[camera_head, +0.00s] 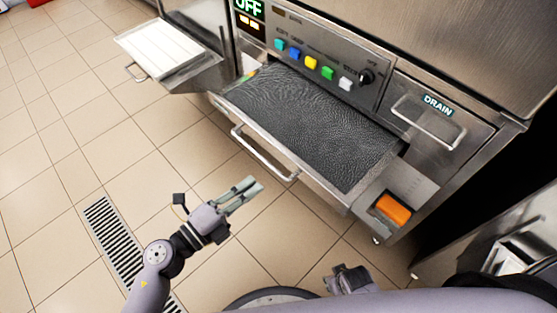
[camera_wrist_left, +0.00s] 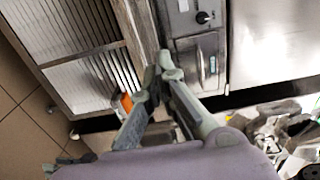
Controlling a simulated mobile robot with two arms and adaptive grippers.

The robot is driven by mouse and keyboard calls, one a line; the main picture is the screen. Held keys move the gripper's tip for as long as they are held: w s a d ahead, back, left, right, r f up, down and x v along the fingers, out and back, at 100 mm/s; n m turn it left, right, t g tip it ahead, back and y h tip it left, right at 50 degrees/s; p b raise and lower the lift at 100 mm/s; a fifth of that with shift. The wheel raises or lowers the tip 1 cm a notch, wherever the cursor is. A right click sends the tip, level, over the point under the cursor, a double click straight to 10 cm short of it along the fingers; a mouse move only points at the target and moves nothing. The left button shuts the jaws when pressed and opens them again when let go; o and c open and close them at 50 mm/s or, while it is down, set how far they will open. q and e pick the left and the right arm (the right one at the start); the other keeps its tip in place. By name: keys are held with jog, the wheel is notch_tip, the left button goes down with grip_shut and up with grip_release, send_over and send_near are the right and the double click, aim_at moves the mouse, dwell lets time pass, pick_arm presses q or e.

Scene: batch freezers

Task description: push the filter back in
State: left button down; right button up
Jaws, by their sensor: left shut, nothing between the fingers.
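The filter (camera_head: 310,120) is a dark grey mesh panel in a metal drawer. The drawer stands pulled out from the machine below its row of coloured buttons. A bar handle (camera_head: 262,155) runs along its front. In the left wrist view the filter (camera_wrist_left: 95,75) looks ribbed and sits at the upper left. My left gripper (camera_head: 248,190) is shut and empty, in front of the drawer and apart from the handle; its fingers (camera_wrist_left: 158,70) show in the left wrist view. My right gripper (camera_head: 350,280) shows only partly at the bottom; its fingers are unclear.
An open tray with a white ribbed panel (camera_head: 163,47) juts out at the upper left. An orange block (camera_head: 393,209) sits at the drawer's right end. The drain panel (camera_head: 437,122) is to the right. Tiled floor (camera_head: 60,165) with a grate (camera_head: 113,235) lies free at left.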

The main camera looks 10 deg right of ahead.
pick_arm(q)
jog(key=x, duration=0.9)
jog(key=shift+w, duration=0.1)
jog(key=shift+w+d, duration=0.15)
jog(key=shift+d, duration=0.05)
pick_arm(e)
jog(key=shift+w, duration=0.1)
pick_arm(q)
jog(key=shift+w, duration=0.15)
pick_arm(e)
jog(key=shift+r, duration=0.1)
